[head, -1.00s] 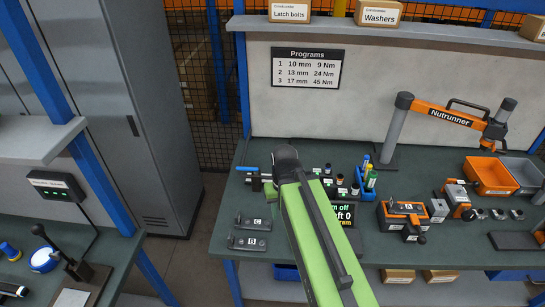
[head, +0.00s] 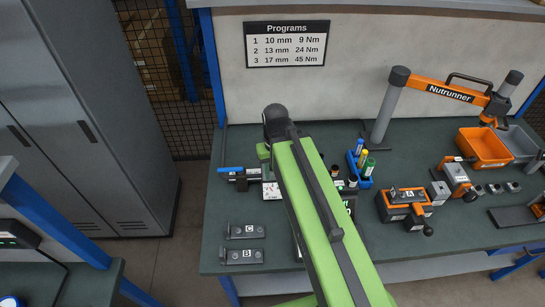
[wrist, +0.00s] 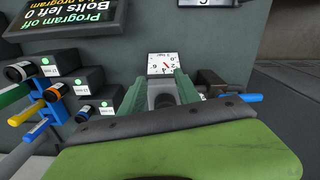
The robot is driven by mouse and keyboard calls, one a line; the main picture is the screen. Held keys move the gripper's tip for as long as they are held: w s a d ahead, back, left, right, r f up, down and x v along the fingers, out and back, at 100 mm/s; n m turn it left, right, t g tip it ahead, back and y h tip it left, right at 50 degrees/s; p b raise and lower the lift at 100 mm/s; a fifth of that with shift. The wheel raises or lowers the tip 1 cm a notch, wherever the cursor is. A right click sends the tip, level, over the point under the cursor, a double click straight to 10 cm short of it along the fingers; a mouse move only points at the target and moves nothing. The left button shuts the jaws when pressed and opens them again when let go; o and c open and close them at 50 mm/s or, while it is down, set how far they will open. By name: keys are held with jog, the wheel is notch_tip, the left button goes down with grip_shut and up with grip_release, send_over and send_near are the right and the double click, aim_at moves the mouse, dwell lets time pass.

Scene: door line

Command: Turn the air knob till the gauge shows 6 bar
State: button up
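The gauge (head: 271,190) is a small white square dial with a red needle, left of my arm in the head view. It also shows just beyond my fingertips in the wrist view (wrist: 165,64); its exact reading is too small to tell. My gripper (wrist: 162,84) has two green fingers spread apart, pointing toward the gauge. A grey, rounded part (wrist: 161,90) shows between them; I cannot tell whether it is the air knob or whether the fingers touch it.
A blue-handled valve (head: 231,170) is left of the gauge, its blue handle at right in the wrist view (wrist: 240,98). Dark socket blocks (wrist: 80,82) and a black display (wrist: 65,22) are close by. Fixtures C (head: 246,231) and B (head: 243,255) lie at the bench's front left.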

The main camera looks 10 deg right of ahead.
jog(key=o, duration=0.4)
jog(key=w+r+n+p, duration=0.2)
jog(key=r+n+p, duration=0.1)
jog(key=r+p, duration=0.2)
jog(key=w+r+n+p, duration=0.2)
jog(key=r+n+p, duration=0.1)
jog(key=r+p, duration=0.3)
jog(key=w+r+n+p, duration=0.2)
jog(key=r+n+p, duration=0.1)
jog(key=r+p, duration=0.2)
jog(key=shift+d+r, duration=0.15)
jog(key=shift+d, duration=0.05)
jog(key=shift+c, duration=0.2)
jog(key=shift+n, duration=0.7)
notch_tip(320, 180, down, 18)
jog(key=b, duration=1.7)
jog(key=shift+w+r, duration=0.1)
jog(key=shift+r, duration=0.2)
grip_shut()
jog(key=shift+a, duration=0.1)
